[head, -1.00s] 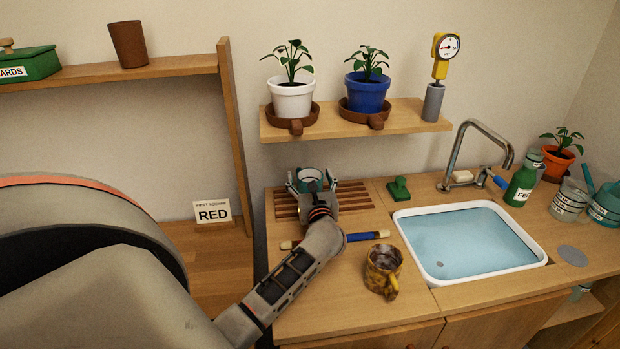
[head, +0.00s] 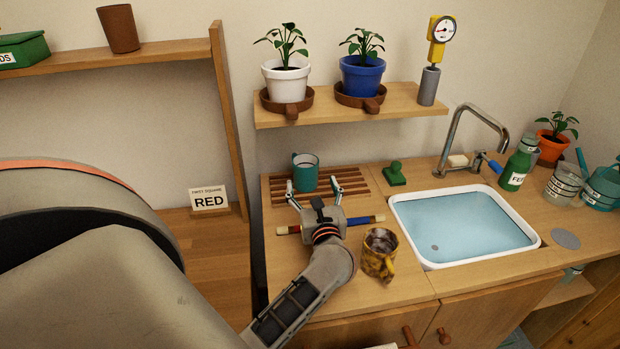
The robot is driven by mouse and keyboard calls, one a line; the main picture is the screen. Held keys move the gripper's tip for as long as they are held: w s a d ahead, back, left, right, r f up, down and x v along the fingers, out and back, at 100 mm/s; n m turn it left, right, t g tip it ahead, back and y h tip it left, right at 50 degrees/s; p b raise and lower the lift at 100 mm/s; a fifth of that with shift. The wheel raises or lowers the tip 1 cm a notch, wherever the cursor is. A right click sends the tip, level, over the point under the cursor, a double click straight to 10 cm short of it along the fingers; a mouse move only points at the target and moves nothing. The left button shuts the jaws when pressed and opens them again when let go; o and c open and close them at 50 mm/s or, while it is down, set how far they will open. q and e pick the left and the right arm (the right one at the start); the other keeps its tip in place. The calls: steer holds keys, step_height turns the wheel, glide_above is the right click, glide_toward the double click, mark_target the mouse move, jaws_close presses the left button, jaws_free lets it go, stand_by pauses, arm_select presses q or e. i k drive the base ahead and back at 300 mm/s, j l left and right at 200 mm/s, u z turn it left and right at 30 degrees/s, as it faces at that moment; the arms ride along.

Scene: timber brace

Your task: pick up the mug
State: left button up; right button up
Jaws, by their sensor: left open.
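A teal mug (head: 306,175) stands upright on the slatted wooden rack (head: 362,187) at the back left of the counter. A second mug, brown and yellow with dark stains (head: 379,256), stands on the counter left of the sink, its handle toward the front. My left gripper (head: 313,189) is open and empty, its fingers spread at the rack, just in front of the teal mug. The stained mug is to the right of my left wrist. My right gripper is not in view.
A blue-handled tool (head: 364,220) lies across the counter, partly hidden by my left gripper. A green stamp-like object (head: 394,174) sits right of the rack. The water-filled sink (head: 462,230) is farther right. A shelf (head: 408,107) with potted plants hangs above.

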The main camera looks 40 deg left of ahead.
mark_target(381, 245)
steer(key=k+l, duration=0.2)
steer(key=l, duration=0.2)
steer(key=k+l, duration=0.2)
steer(key=l, duration=0.2)
steer(key=k+l, duration=0.25)
steer(key=l, duration=0.1)
